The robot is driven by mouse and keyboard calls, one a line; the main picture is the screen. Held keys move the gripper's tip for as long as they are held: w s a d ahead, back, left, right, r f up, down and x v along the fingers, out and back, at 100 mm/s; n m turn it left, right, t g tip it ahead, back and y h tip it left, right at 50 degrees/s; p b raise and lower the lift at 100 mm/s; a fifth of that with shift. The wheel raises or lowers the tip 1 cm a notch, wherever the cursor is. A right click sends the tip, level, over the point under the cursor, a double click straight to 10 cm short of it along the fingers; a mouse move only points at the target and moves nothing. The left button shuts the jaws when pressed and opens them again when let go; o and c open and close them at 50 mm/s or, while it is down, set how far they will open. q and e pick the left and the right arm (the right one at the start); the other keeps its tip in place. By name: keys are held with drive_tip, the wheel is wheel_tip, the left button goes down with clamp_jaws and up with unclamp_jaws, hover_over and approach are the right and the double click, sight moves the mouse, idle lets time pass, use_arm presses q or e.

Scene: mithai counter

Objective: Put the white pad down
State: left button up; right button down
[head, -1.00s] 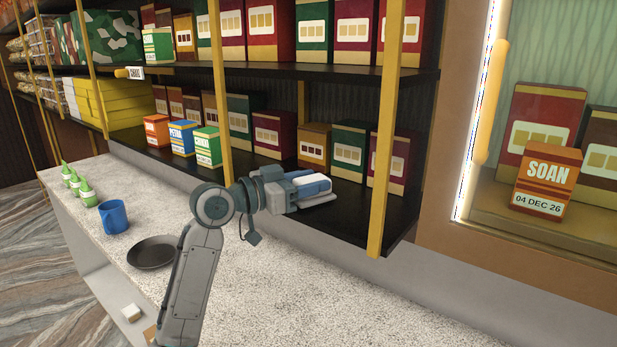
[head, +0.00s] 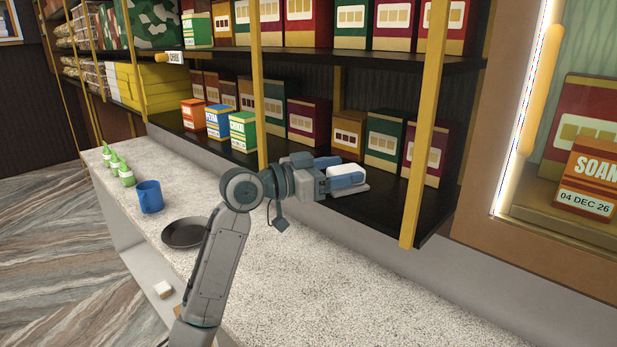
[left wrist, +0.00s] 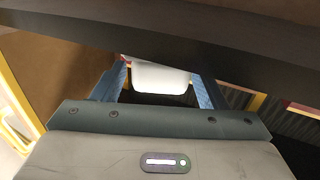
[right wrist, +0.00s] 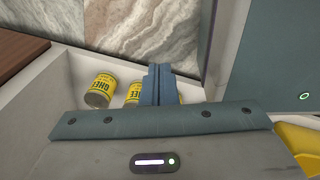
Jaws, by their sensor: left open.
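The white pad (left wrist: 160,77) shows in the left wrist view between the two fingers of my left gripper (left wrist: 162,88). The jaws are open, with the pad between them. In the head view the left gripper (head: 346,180) is at the front of the lower black shelf, and a white surface, likely the pad (head: 344,168), shows at its fingers. Whether the pad rests fully on the shelf is hard to tell. My right gripper (right wrist: 157,85) shows only in the right wrist view, with its fingers together and nothing seen between them.
Boxes (head: 242,131) stand along the lower shelf (head: 385,205), behind and left of the left gripper. A brass post (head: 425,130) rises to its right. The speckled counter (head: 330,290) below holds a blue mug (head: 149,197) and dark pan (head: 184,232). Ghee tins (right wrist: 101,90) lie near the right gripper.

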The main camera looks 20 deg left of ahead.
use_arm(q)
drive_tip(key=b+v, duration=0.4)
drive_tip(key=v, duration=0.7)
